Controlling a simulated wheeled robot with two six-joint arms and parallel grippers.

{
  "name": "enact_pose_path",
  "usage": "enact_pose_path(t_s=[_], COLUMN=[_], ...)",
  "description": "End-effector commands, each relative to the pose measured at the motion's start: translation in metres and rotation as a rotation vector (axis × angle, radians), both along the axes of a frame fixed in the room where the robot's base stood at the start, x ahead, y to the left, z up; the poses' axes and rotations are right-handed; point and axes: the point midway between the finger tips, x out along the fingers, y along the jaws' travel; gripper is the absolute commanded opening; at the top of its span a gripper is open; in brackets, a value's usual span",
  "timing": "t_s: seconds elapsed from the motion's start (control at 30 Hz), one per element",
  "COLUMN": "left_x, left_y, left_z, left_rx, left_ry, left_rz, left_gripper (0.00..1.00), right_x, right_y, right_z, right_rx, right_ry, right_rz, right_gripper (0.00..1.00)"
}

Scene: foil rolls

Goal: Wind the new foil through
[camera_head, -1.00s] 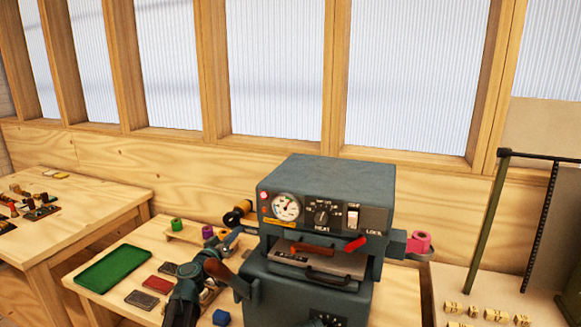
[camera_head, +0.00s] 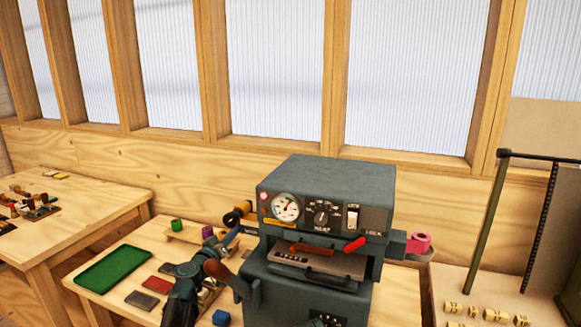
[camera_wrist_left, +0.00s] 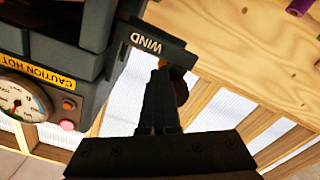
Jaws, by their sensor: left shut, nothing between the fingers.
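The dark blue-grey foil press (camera_head: 325,185) stands on the bench with its gauge and switches facing me. A yellow-gold roll with a black end (camera_head: 238,213) sits at its left side, and a pink roll (camera_head: 419,243) at its right. In the left wrist view, a dark bracket marked WIND (camera_wrist_left: 150,45) juts from the press. My left gripper (camera_wrist_left: 160,72) is shut and empty, its fingertips close to that bracket; contact is unclear. A brown knob (camera_wrist_left: 181,92) shows partly behind the fingers. In the head view my left gripper (camera_head: 210,258) is left of the press. My right gripper is out of view.
Green (camera_head: 177,225) and purple (camera_head: 207,232) spools stand on a wooden rack behind my left arm. A green tray (camera_head: 113,267), small flat plates (camera_head: 158,284) and a blue block (camera_head: 221,318) lie on the bench. A red-brown lever (camera_head: 223,273) is close to my wrist.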

Motion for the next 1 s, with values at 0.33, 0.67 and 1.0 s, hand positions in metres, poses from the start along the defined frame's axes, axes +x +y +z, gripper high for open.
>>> enact_pose_path(t_s=[0.33, 0.67, 1.0], left_x=[0.002, 0.005, 0.008], left_y=[0.006, 0.014, 0.021], left_z=[-0.007, -0.011, -0.013], left_rx=[0.0, 0.0, 0.0], left_ry=[0.0, 0.0, 0.0], left_rz=[0.002, 0.002, 0.001], left_gripper=[0.0, 0.0, 0.0], right_x=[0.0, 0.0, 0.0], right_y=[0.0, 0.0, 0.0], right_z=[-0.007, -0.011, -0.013], right_rx=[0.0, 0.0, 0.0], right_ry=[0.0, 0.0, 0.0], right_rz=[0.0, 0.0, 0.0], right_gripper=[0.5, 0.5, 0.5])
